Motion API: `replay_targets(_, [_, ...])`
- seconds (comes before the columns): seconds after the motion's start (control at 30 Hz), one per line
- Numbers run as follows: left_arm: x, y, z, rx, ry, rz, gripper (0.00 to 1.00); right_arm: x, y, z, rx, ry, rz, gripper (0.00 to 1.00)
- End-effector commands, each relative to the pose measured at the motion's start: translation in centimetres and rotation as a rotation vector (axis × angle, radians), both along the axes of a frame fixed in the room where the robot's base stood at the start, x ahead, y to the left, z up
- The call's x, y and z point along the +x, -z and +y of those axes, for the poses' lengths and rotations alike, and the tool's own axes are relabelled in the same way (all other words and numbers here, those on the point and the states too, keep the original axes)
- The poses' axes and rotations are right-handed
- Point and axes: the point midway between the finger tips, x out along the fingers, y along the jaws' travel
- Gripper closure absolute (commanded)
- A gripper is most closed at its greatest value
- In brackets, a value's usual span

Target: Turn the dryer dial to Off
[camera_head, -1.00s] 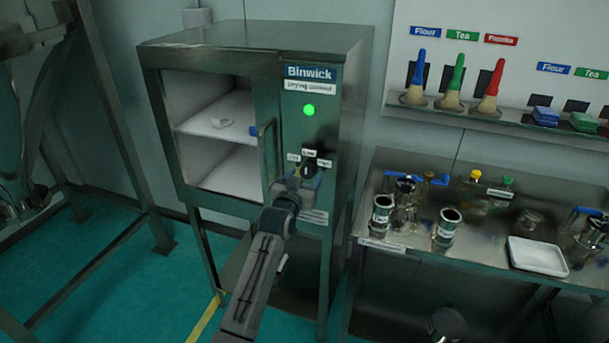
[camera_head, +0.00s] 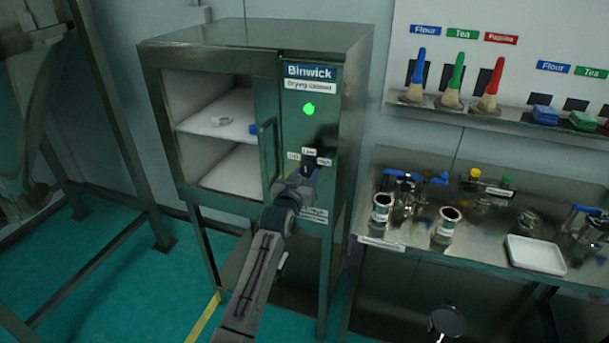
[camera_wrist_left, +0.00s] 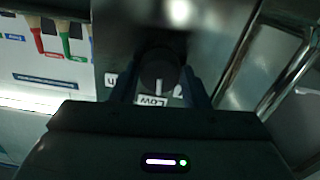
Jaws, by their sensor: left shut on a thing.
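The drying cabinet (camera_head: 345,110), labelled Binwick, has a control panel with a lit green lamp (camera_head: 309,109). Below the lamp is the dark round dial (camera_wrist_left: 160,68), with Off, Low and High labels around it in the head view. In the left wrist view the dial's white pointer mark faces the Low label (camera_wrist_left: 152,100). My left gripper (camera_head: 309,170) is at the panel, its two fingers on either side of the dial and shut on it. It hides most of the dial in the head view. My right gripper is not in view.
The cabinet's glass door handle (camera_head: 268,150) stands just left of my left gripper. A steel table (camera_head: 480,243) with jars and a white tray (camera_head: 537,255) is to the right. A metal frame (camera_head: 115,130) stands at left.

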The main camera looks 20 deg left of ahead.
Motion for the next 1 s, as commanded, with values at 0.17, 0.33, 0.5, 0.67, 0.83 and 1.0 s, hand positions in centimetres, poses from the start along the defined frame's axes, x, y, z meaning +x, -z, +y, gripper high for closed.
replay_targets(0.17, [0.0,-0.3,-0.1,-0.136,0.000,0.005,0.82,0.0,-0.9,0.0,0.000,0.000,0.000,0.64])
replay_targets(0.33, [0.0,-0.3,-0.1,-0.296,0.000,0.010,0.82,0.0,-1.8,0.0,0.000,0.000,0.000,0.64])
replay_targets(0.5, [0.0,-0.4,-0.1,-0.457,0.000,0.016,0.82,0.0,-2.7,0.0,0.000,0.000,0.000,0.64])
replay_targets(0.67, [0.0,-0.4,-0.1,-0.601,0.000,0.020,0.82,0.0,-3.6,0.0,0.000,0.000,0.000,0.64])
replay_targets(0.83, [0.0,-0.4,-0.2,-0.736,0.000,0.024,0.82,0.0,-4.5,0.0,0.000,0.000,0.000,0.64])
replay_targets(1.0, [0.0,-0.3,-0.2,-0.839,0.000,0.030,0.82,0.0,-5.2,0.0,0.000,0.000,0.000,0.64])
